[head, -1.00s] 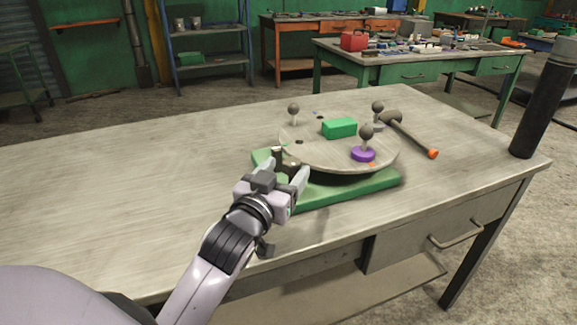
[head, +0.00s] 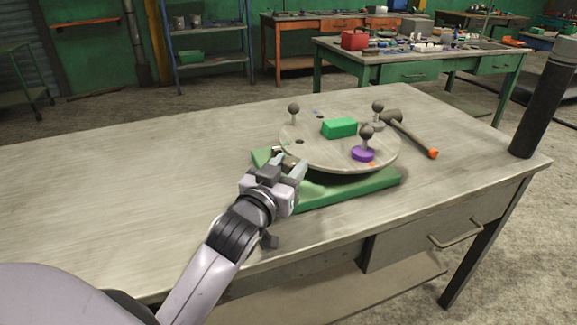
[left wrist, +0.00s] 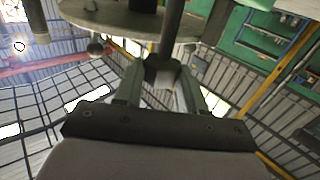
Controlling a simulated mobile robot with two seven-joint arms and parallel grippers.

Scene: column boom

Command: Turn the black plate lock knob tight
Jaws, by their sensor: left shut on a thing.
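The black plate lock knob (left wrist: 163,73) shows in the left wrist view as a dark block between my fingers, with a dark post above it. My left gripper (head: 288,162) is at the near left rim of the round plate (head: 318,156), shut on the knob. It also shows in the left wrist view (left wrist: 161,82), one finger on each side of the knob. In the head view the knob is mostly hidden by the fingers. The round plate sits over a green base (head: 350,189) on the table. My right gripper is not in view.
On the plate are a green block (head: 339,128), several grey ball-topped posts and a purple disc (head: 362,154) under one. A hammer (head: 412,136) lies right of the plate. A black cylinder (head: 535,115) stands at the right edge. The table's left side (head: 120,180) is clear.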

